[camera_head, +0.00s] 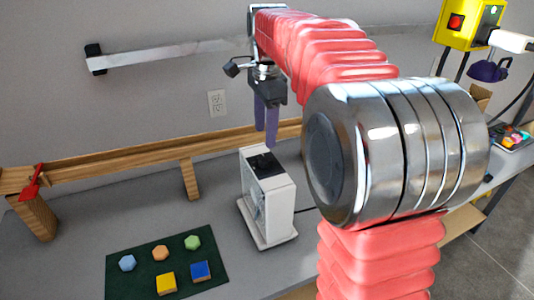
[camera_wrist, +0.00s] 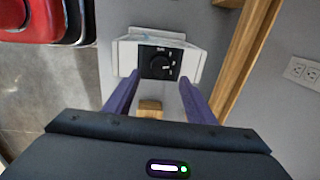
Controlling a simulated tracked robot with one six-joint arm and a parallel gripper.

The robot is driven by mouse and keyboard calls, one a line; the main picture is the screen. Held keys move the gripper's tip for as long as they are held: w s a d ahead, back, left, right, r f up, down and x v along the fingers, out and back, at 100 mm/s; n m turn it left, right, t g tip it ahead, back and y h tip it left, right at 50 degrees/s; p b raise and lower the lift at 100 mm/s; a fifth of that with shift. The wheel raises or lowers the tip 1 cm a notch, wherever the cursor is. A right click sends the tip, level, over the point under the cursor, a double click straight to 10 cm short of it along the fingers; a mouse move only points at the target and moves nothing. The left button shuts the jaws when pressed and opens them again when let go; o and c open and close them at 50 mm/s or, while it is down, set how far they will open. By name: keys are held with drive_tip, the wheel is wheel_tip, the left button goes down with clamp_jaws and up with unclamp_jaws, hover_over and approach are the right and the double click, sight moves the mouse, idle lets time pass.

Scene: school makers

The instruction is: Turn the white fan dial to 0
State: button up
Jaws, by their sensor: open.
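The white fan (camera_head: 268,200) stands upright on the grey bench in the head view, just left of my arm. A black dial panel is on its top (camera_head: 264,165). In the wrist view the fan (camera_wrist: 127,60) is seen from above, with the round black dial (camera_wrist: 158,63) on its black panel; small white marks show beside it, but the setting cannot be read. My gripper (camera_head: 266,143) points down above the fan's top. Its two purple fingers are apart and empty; in the wrist view the open gripper (camera_wrist: 160,88) reaches toward the dial, apparently without touching it.
A wooden rail (camera_head: 130,158) runs behind the fan, with a red lever (camera_head: 32,182) at its left end. A green mat (camera_head: 125,270) with several coloured blocks lies front left. A yellow machine (camera_head: 467,22) is at top right. The bench between mat and fan is clear.

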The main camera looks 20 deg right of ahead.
sight(264, 158)
drive_tip(key=f, duration=0.8)
drive_tip(key=shift+w+f, duration=0.25)
drive_tip(key=shift+f, duration=0.1)
drive_tip(key=shift+c, duration=0.4)
drive_tip(key=c, duration=0.9)
drive_tip(key=shift+d, duration=0.35)
drive_tip(key=shift+c, duration=0.3)
drive_tip(key=shift+a, duration=0.3)
